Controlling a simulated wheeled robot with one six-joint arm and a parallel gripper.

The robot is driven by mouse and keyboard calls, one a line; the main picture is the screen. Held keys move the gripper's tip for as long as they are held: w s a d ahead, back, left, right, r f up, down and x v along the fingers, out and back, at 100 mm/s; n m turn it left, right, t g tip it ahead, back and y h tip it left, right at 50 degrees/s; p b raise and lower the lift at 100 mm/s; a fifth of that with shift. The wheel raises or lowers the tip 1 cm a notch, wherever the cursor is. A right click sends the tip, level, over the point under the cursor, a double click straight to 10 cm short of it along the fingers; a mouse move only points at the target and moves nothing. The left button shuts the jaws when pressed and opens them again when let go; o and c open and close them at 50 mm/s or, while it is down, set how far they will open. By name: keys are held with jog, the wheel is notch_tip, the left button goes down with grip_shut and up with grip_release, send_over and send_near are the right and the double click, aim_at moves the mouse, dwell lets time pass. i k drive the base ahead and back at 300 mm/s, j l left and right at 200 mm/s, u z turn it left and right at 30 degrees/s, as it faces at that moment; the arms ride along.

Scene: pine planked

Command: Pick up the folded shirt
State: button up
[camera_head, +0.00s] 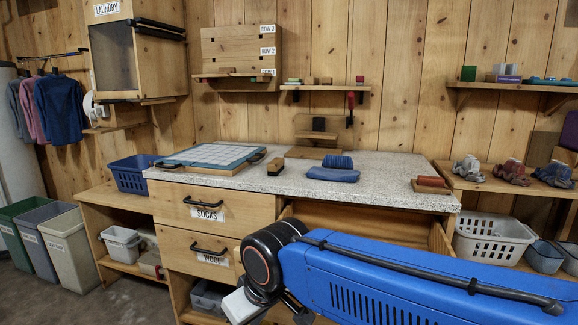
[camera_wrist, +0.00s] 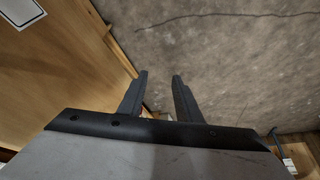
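A flat blue folded cloth (camera_head: 332,175), which looks like the folded shirt, lies on the speckled countertop (camera_head: 400,172). Just behind it is a darker blue ribbed block-like item (camera_head: 338,162). In the wrist view my gripper (camera_wrist: 160,76) has its two dark fingers apart with nothing between them. It points down past a wooden front toward the grey floor, away from the cloth. In the head view my blue arm crosses the lower right, and the gripper is low in front of the drawers, largely hidden.
Drawers labelled SOCKS (camera_head: 205,213) and WOOL (camera_head: 212,257) are below the counter. A blue-grey gridded board (camera_head: 213,155), a brush-like block (camera_head: 276,167) and a red-brown roll (camera_head: 431,182) lie on top. A white basket (camera_head: 492,240) stands right.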

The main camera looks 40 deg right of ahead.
aim_at(329, 172)
jog(key=i+j, duration=0.15)
jog(key=i, duration=0.4)
jog(key=i+j, duration=0.15)
jog(key=i, duration=0.35)
